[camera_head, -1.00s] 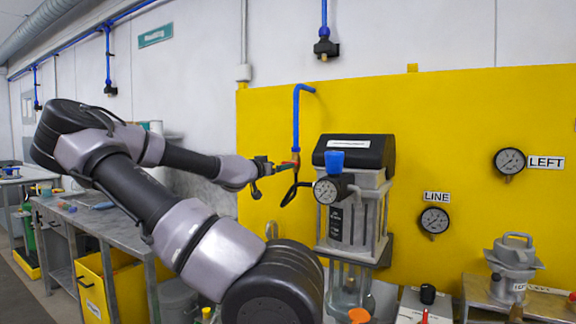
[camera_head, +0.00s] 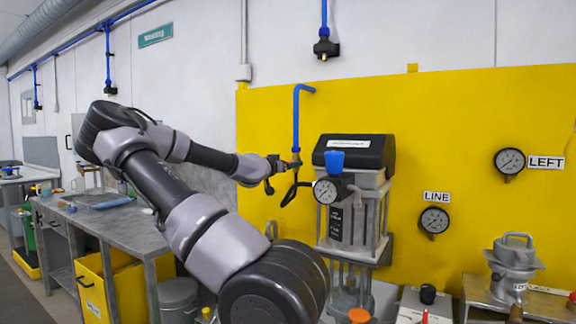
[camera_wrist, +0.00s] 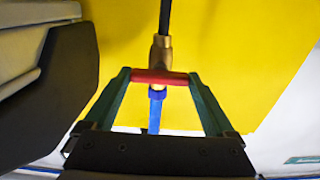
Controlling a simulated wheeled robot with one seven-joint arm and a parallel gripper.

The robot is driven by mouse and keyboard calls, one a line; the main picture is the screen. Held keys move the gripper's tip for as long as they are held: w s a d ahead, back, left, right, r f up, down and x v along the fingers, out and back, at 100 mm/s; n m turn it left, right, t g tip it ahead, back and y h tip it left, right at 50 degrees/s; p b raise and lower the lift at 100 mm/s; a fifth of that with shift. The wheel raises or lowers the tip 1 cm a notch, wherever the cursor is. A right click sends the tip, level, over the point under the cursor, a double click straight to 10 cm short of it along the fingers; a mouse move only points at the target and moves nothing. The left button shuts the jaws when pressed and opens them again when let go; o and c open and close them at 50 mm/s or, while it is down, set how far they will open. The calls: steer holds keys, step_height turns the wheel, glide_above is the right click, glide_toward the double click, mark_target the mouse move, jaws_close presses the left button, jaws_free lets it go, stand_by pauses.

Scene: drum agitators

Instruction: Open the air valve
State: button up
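The air valve is a brass fitting (camera_wrist: 161,52) with a red handle (camera_wrist: 160,77), seen close up in the wrist view. It joins a blue air pipe (camera_head: 296,112) above to a black hose (camera_head: 291,192) below, in front of the yellow panel. The wrist view shows this upside down. My gripper (camera_wrist: 160,76) has its green fingers on either side of the red handle, with the tips against its two ends. In the head view my gripper (camera_head: 291,164) is at the valve, which is small and partly hidden there.
An agitator unit with a black top (camera_head: 355,151), a blue knob (camera_head: 334,159) and a gauge (camera_head: 326,190) stands close to the right of the valve. A grey bench (camera_head: 110,232) is at the left. A dark block fills the left of the wrist view.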

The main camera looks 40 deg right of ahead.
steer(key=shift+n, duration=0.4)
steer(key=n, duration=1.7)
steer(key=shift+f, duration=0.1)
stand_by(0.5)
steer(key=o, duration=1.1)
steer(key=shift+c, duration=0.2)
steer(key=v, duration=1)
steer(key=shift+a, duration=0.4)
